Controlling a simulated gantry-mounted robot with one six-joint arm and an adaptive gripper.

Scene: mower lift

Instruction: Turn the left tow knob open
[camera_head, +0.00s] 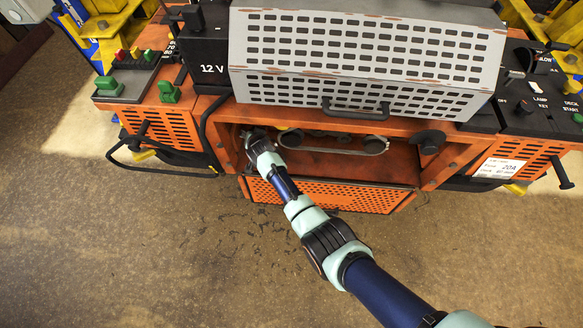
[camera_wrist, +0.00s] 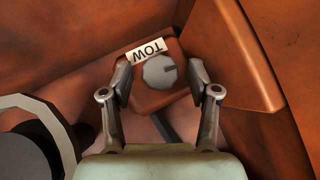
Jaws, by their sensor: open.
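My gripper (camera_wrist: 160,79) is open, with one finger on each side of the block and knob. I cannot tell whether the fingertips touch it. In the head view my gripper (camera_head: 252,135) reaches into the left end of the mower's orange front bay, and the knob is hidden there.
Orange walls (camera_wrist: 225,45) stand close around the block. A dark pulley (camera_wrist: 25,155) with a pale belt (camera_wrist: 62,125) lies at the left in the wrist view. In the head view, a grey perforated cover (camera_head: 365,45) hangs above the bay and a dark knob (camera_head: 429,141) sits at its right.

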